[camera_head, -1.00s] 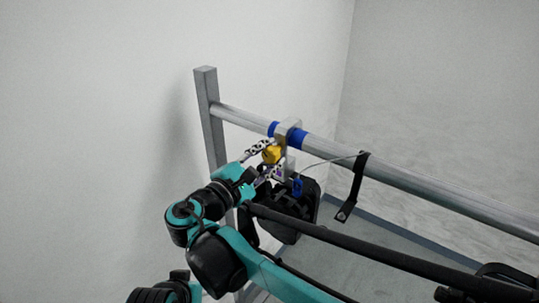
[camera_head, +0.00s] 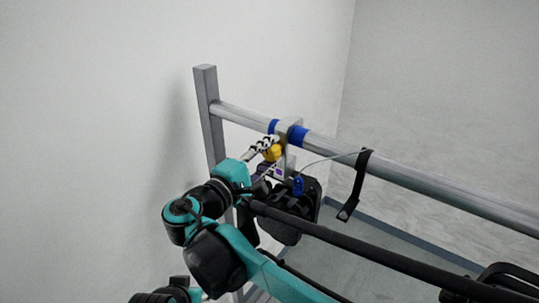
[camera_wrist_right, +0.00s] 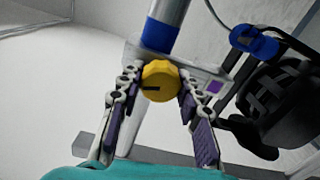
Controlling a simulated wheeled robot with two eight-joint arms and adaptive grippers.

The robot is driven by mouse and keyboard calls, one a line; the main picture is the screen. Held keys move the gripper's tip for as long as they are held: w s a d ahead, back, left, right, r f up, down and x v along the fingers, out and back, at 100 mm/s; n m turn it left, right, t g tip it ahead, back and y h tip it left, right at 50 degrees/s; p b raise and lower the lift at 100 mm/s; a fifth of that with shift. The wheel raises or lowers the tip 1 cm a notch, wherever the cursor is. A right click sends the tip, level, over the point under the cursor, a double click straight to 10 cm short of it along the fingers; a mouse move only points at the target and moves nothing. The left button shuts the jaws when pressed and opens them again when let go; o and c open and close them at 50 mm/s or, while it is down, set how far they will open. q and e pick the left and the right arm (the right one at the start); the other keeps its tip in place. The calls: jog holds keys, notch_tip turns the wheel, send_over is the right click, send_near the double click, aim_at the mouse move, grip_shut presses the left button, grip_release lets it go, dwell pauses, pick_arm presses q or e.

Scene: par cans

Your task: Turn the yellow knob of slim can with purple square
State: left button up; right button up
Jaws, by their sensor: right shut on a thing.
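The yellow knob (camera_head: 272,153) sits on the grey clamp (camera_head: 287,134) of a black slim can (camera_head: 303,227) hung from the rail. A small purple square (camera_wrist_right: 214,87) shows on the clamp's bracket in the wrist view, right of the knob. My right gripper (camera_head: 265,154) is at the knob; in the wrist view its two fingers are on either side of the yellow knob (camera_wrist_right: 160,80), shut on it. The knob's face has a dark slot, lying roughly level in that view. My left gripper is not in view.
A grey metal rail (camera_head: 420,189) runs from the upright post (camera_head: 209,125) to the right. Blue bands flank the clamp. A black strap (camera_head: 355,188) hangs from the rail, with a thin cable beside it. A long black bar (camera_head: 370,255) crosses below. A white wall stands behind.

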jog(key=shift+m, duration=0.3)
jog(key=o, duration=1.2)
jog(key=shift+c, duration=0.2)
jog(key=v, duration=0.7)
jog(key=shift+s+a, duration=0.15)
jog(key=shift+s, duration=0.05)
